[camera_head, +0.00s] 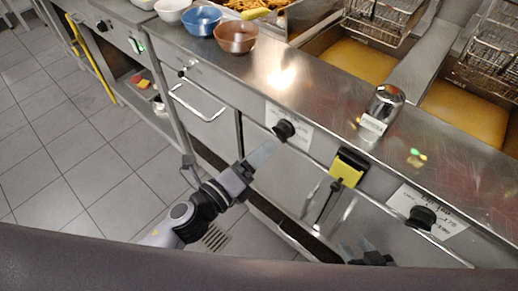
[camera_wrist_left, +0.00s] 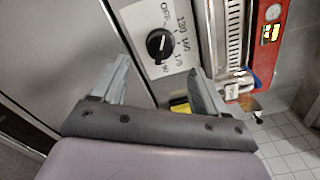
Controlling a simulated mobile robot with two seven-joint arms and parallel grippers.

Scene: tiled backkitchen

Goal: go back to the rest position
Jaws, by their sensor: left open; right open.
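My left gripper (camera_head: 262,155) reaches in from the lower left in the head view, in front of the steel fryer front and near a black knob (camera_head: 284,130). In the left wrist view its two fingers (camera_wrist_left: 163,85) stand apart with nothing held between them. A black dial (camera_wrist_left: 160,45) on a white label shows beyond the fingers there. My right gripper (camera_head: 368,252) shows only partly at the bottom of the head view, low in front of the fryer front. Its fingers are apart and I see nothing held in it.
The steel counter (camera_head: 290,85) bears a metal shaker (camera_head: 382,110), a blue bowl (camera_head: 202,20) and a brown bowl (camera_head: 236,36). Fryer baskets (camera_head: 385,18) hang over yellow oil. A yellow-and-black item (camera_head: 348,168) is on the fryer front. Tiled floor (camera_head: 75,150) is clear at left.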

